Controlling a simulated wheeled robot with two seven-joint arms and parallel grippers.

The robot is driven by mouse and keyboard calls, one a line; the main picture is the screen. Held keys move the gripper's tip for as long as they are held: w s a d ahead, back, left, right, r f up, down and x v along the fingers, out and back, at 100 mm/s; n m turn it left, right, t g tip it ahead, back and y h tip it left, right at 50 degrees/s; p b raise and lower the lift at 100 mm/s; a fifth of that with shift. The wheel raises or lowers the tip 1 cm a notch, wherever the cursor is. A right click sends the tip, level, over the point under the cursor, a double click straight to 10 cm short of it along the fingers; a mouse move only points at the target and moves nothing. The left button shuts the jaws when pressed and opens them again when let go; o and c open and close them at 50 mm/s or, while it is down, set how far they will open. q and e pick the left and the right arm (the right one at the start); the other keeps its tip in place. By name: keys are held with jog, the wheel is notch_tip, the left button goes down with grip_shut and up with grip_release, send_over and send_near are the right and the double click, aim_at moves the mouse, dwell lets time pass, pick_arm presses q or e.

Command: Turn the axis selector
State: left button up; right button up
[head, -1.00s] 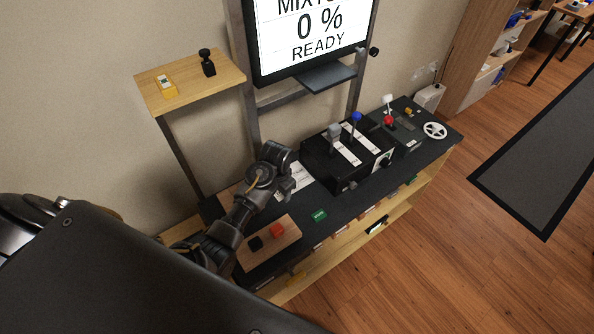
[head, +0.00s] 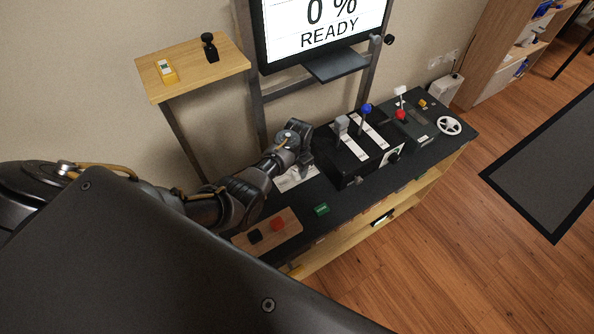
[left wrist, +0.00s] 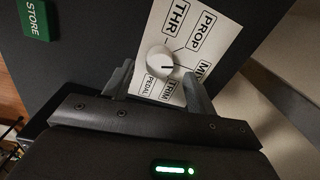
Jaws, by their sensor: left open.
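The axis selector is a round white knob (left wrist: 160,58) on a white label plate (left wrist: 222,22) marked THR, PROP, TRIM, PEDAL and a partly hidden label starting "MI". A dark line on the knob points right, toward the partly hidden label. My left gripper (left wrist: 157,72) is open, with one finger on each side of the knob; I cannot tell whether either finger touches it. In the head view my left gripper (head: 299,160) is over the label plate (head: 296,180) on the dark bench and hides the knob. My right gripper is not in view.
A black lever box (head: 352,170) stands right of the gripper. A green STORE block (head: 322,209) and a wooden board (head: 290,231) with red and black blocks lie in front. A shelf (head: 205,78) and a screen (head: 320,30) reading 0 % READY are behind.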

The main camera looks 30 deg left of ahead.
aim_at(297, 174)
pick_arm(q)
jog(key=shift+f+b, duration=0.7)
jog(key=shift+f, duration=0.25)
jog(key=shift+s+f+b, duration=0.1)
jog(key=shift+f+b, duration=0.3)
jog(key=shift+f, duration=0.05)
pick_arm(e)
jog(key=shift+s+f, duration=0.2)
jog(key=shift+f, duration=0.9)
pick_arm(q)
jog(key=c, duration=0.9)
jog(key=shift+r+n+p, duration=0.15)
jog(key=shift+n+p, duration=0.45)
jog(key=shift+n, duration=0.4)
jog(key=shift+c, duration=0.5)
jog(key=n, duration=0.3)
jog(key=shift+f, duration=0.2)
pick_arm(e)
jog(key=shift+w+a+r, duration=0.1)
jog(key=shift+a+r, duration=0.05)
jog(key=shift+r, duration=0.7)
pick_arm(q)
jog(key=o, duration=1)
